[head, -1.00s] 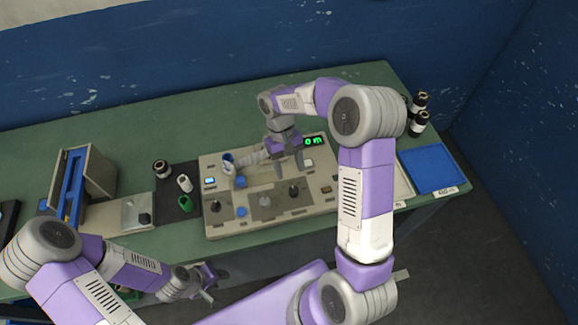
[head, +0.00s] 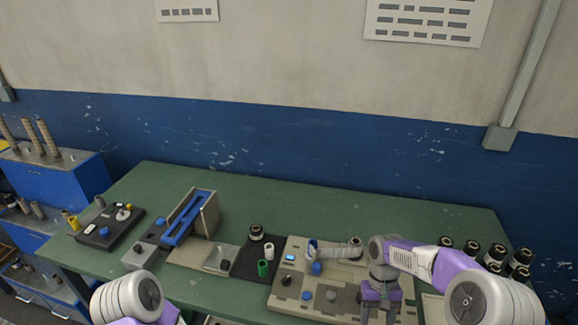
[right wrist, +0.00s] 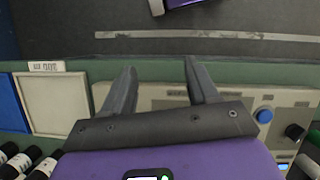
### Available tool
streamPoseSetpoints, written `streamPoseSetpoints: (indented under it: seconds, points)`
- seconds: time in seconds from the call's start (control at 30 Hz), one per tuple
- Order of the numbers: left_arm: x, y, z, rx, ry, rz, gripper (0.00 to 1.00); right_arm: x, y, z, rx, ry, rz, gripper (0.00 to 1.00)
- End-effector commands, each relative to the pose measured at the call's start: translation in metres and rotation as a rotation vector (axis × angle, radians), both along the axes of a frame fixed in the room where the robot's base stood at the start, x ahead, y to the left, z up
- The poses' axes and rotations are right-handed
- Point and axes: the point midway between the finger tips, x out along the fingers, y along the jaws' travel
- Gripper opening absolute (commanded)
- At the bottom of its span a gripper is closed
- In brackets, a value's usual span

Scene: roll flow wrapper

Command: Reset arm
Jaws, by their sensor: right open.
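My right arm reaches in from the right in the head view. Its gripper (head: 378,299) points down over the right part of the beige control panel (head: 345,271), with its fingertips near the lower frame edge. In the right wrist view the two dark fingers (right wrist: 160,76) are apart with nothing between them, and the panel (right wrist: 222,98) lies behind them. Whether the fingers touch the panel is unclear. Of my left arm only a white and purple link shows at the lower left of the head view; its gripper is out of frame.
The panel carries a blue button (right wrist: 264,115). A black mat with a green cup (head: 263,268) lies left of it, then a blue-topped stand (head: 188,218). Several black-and-white rolls (head: 497,252) stand at the right. The green table (head: 300,205) is clear along the back.

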Motion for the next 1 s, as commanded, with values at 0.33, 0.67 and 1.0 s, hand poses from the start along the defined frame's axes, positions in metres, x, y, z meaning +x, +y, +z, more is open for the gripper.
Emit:
streamPoseSetpoints:
  seconds: [0.33,0.67,1.0]
  points:
    - [0.0,0.0,0.0,0.0,-0.001,0.0,0.43,-0.016,0.042,-0.072,0.136,-0.069,0.002,0.59]
    - [0.0,0.0,0.0,0.0,0.0,0.0,0.43,-0.063,0.099,-0.155,0.288,-0.185,-0.07,0.59]
    - [0.0,0.0,0.0,0.0,0.0,0.0,0.43,-0.132,0.132,-0.206,0.318,-0.342,-0.21,0.59]
